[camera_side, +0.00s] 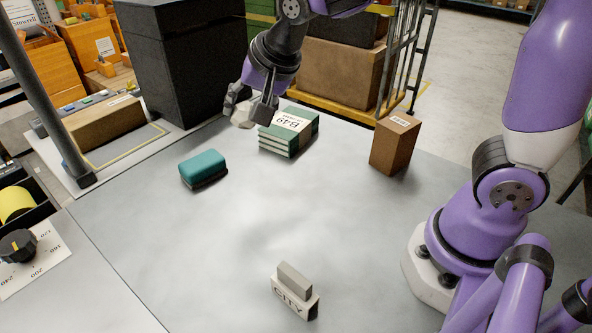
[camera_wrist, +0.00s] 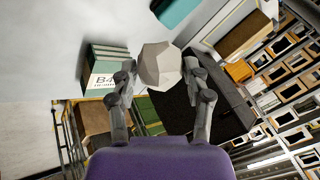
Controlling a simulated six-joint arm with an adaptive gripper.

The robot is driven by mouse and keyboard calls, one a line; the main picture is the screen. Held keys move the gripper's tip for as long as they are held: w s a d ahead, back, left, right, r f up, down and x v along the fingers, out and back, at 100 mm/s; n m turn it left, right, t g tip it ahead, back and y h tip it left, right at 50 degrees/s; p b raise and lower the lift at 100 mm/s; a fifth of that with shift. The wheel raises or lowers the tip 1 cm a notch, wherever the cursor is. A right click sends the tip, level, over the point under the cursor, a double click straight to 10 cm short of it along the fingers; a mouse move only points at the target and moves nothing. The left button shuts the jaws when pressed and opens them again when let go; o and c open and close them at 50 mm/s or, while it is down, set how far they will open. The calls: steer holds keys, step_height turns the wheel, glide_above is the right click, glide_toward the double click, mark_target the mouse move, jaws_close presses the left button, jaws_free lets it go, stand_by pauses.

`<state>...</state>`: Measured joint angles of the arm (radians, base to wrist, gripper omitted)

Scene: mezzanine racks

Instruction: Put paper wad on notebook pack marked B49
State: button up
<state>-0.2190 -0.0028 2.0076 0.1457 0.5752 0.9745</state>
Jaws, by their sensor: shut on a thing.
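The paper wad (camera_wrist: 160,66) is a crumpled off-white lump between the fingers of my gripper (camera_wrist: 161,84) in the wrist view. In the side view, my gripper (camera_side: 250,108) is shut on the wad (camera_side: 243,117), which is partly hidden by the fingers. The notebook pack marked B49 (camera_side: 289,132) is a green stack with a white label, lying on the grey table just right of my gripper. In the wrist view the pack (camera_wrist: 105,66) is left of the wad, partly behind a finger. I cannot tell whether the wad touches the table.
A teal block (camera_side: 203,168) lies left of the pack, and a brown box (camera_side: 394,145) stands upright to its right. A small block marked CITY (camera_side: 295,292) sits near the front of the table (camera_side: 240,230). The middle of the table is clear. A black bin (camera_side: 183,60) stands behind.

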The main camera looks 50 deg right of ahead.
steer(key=w+d+m+h, duration=0.3)
steer(key=w+d+m, duration=0.15)
steer(key=d, duration=0.35)
glide_above(287, 118)
steer(key=s+a, duration=0.1)
steer(key=s, duration=0.1)
steer(key=shift+g, duration=0.3)
steer(key=f, duration=0.5)
steer(key=shift+s+a+f, duration=0.15)
steer(key=shift+s+f, duration=0.05)
steer(key=shift+d+f, duration=0.2)
steer(key=shift+f, duration=1.95)
steer(key=shift+f, duration=0.15)
steer(key=o, duration=0.8)
